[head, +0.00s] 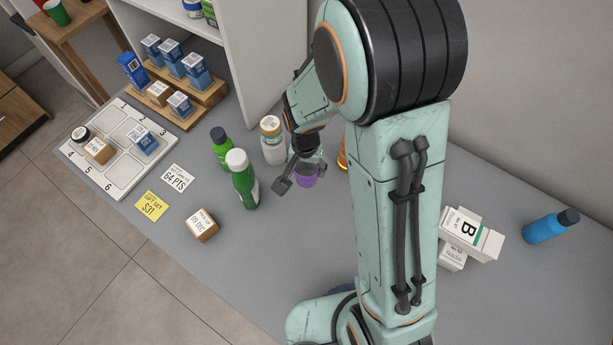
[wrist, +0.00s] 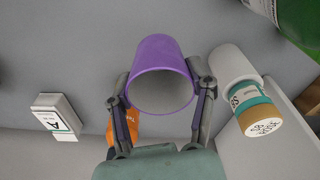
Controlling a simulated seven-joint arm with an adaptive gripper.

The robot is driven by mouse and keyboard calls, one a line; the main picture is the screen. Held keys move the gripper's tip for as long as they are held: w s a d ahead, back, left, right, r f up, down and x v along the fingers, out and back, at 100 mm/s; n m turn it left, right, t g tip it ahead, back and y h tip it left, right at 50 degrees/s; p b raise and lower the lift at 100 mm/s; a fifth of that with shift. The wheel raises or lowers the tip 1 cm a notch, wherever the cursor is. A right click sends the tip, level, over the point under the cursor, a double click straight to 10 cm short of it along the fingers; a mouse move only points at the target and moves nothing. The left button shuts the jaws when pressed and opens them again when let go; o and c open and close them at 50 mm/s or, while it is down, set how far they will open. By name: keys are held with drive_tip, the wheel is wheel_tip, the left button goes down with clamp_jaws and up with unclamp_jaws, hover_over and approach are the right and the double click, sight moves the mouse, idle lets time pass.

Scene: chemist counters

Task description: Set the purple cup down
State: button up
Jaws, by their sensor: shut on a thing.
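The purple cup (wrist: 155,53) is between the two fingers of my gripper (wrist: 160,100) in the wrist view, with its open rim facing the camera. The fingers are shut on its sides. In the head view the cup (head: 306,176) shows low over the grey counter (head: 270,260), beside my gripper (head: 299,172) and partly covered by it. I cannot tell whether the cup's base touches the counter.
A white bottle with a tan cap (head: 272,142), a green bottle with a white cap (head: 243,182) and another green bottle (head: 221,150) stand just left of the cup. An orange item (head: 343,155) is close on its right.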

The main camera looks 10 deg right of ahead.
wheel_tip(320, 180, up, 3)
drive_tip(key=shift+d+f, duration=0.1)
drive_tip(key=shift+f, duration=0.05)
drive_tip(key=w+d+r+n, duration=0.1)
drive_tip(key=w+d+r, duration=0.1)
drive_tip(key=d+r, duration=0.45)
drive_tip(key=w+d+r+n, duration=0.15)
drive_tip(key=d+r, duration=0.25)
drive_tip(key=r, duration=0.6)
drive_tip(key=w+a+f+n, duration=0.2)
drive_tip(key=w+a+f, duration=0.4)
drive_tip(key=a, duration=0.5)
drive_tip(key=w+a+f+n+y, duration=0.1)
drive_tip(key=w+a+f, duration=0.4)
drive_tip(key=a, duration=0.5)
drive_tip(key=w+a+f+n, duration=0.2)
drive_tip(key=w+a+f, duration=0.4)
drive_tip(key=a, duration=0.5)
wheel_tip(320, 180, down, 9)
drive_tip(key=shift+w+a+f, duration=0.1)
drive_tip(key=shift+w+f, duration=0.05)
